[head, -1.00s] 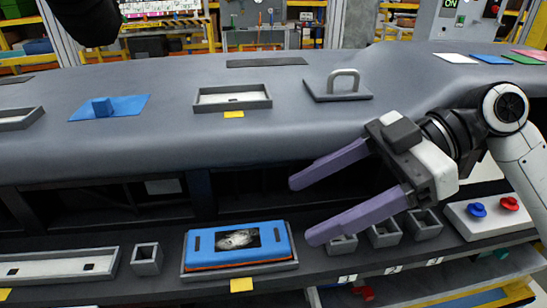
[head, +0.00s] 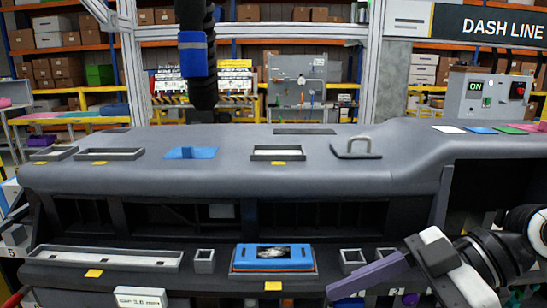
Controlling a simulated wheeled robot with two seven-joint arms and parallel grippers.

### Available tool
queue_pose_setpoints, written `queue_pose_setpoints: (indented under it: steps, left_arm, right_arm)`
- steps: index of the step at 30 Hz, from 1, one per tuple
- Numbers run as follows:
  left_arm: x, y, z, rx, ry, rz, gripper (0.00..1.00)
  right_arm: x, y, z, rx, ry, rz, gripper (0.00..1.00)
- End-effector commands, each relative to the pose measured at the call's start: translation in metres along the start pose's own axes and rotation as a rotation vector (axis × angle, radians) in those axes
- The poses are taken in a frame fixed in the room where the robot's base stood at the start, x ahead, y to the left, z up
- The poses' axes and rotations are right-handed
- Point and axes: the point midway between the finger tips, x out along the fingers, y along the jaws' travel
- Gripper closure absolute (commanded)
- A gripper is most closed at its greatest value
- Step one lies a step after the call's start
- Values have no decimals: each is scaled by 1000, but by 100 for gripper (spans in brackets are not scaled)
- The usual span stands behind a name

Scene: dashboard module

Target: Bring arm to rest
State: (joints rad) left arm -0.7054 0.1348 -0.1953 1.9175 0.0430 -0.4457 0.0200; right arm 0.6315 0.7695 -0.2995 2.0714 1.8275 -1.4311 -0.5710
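My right gripper (head: 366,278) is in the lower right in the head view, in front of the lower shelf, its arm coming in from the right edge. One purple finger shows whole, pointing left; the other is mostly or wholly below the picture. There is a clear gap under the visible finger, with nothing held there. My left gripper is not in view. Ahead is the long grey dashboard (head: 300,185), with the lower shelf (head: 215,283) under it. A blue module (head: 274,252) with a dark picture window lies in its grey holder on this shelf.
A dark hanging object with a blue band (head: 195,55) comes down from the top, left of centre. A blue part (head: 190,153), a grey handle plate (head: 356,148) and empty frames sit on the dashboard. A small grey bin (head: 353,258) is near the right gripper.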

Motion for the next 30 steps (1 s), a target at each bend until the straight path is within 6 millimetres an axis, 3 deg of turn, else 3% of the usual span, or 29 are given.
queue_pose_setpoints:
  steps: [11, 14, 18, 23, 30]
  left_arm:
    - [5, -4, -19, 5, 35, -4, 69]
    - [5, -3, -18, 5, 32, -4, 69]
    - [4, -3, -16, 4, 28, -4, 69]
    - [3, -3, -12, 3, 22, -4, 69]
    - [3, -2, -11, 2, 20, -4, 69]
  right_arm:
    - [63, 2, 83, 182, -121, 131, 34]
    - [82, -3, 115, 269, -165, 194, 34]
    - [105, -18, 173, 451, -248, 342, 34]
    - [105, -46, 238, 685, -361, 543, 34]
    - [74, -102, 309, 968, -534, 800, 34]
